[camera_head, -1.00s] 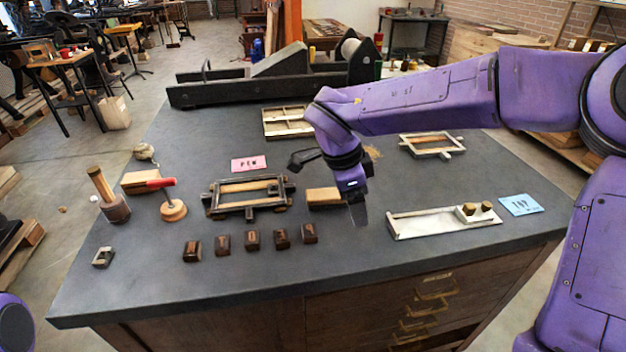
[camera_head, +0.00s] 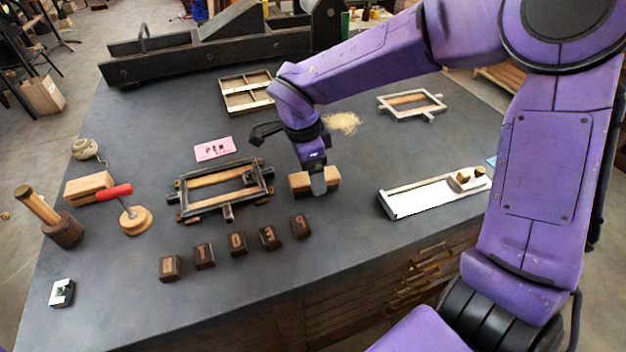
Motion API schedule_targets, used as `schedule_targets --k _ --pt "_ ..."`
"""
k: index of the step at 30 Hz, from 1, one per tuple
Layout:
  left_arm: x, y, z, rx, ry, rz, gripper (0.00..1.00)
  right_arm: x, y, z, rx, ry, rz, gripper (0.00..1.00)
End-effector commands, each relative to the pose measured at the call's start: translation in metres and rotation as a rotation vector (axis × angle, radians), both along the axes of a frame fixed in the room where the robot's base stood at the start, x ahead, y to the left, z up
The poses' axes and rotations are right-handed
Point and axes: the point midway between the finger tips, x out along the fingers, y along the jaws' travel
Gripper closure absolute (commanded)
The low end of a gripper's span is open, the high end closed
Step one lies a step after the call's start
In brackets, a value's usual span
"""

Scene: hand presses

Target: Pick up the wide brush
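A fan of tan bristles (camera_head: 343,123), which looks like a brush head, lies on the table behind my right arm. Any handle is hidden by the arm. My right gripper (camera_head: 317,184) is lowered over a tan wooden block (camera_head: 299,182), in front of the bristles. One dark finger crosses the block's near face, and wood shows on both sides of it. The far finger is hidden, so I cannot tell whether the gripper grips the block. I cannot tell whether this block is a brush too. My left gripper is not in view.
A dark clamping frame (camera_head: 228,212) stands just left of the block. Several dark letter blocks (camera_head: 237,244) lie in front. A white tray (camera_head: 413,203) is to the right, a pale wooden frame (camera_head: 438,115) behind it. A red-handled tool (camera_head: 136,222) stands left.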

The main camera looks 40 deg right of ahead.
Motion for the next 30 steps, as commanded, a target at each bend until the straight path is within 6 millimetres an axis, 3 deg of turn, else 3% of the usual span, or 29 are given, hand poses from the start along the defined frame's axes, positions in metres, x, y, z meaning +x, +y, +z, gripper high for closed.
schedule_targets --k 3,10,11,15,16,25,30 --pt "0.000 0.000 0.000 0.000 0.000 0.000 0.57 -0.001 -0.002 -0.015 0.001 0.000 -0.001 0.23" --pt "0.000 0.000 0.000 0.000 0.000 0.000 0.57 -0.001 -0.002 -0.017 0.002 -0.002 -0.002 0.23" --pt "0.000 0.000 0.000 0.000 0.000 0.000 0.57 -0.001 -0.002 -0.017 0.002 -0.002 -0.002 0.30" --pt "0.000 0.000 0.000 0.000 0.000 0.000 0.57 -0.001 -0.002 -0.017 0.002 -0.002 -0.002 0.76" --pt "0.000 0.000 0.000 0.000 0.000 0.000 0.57 -0.001 -0.002 -0.017 0.002 -0.002 -0.002 0.82" --pt "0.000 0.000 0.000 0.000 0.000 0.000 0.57 -0.001 -0.002 -0.015 0.002 -0.003 -0.002 0.82" --pt "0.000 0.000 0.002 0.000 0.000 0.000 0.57 0.000 -0.003 0.004 0.002 -0.006 -0.001 0.82"
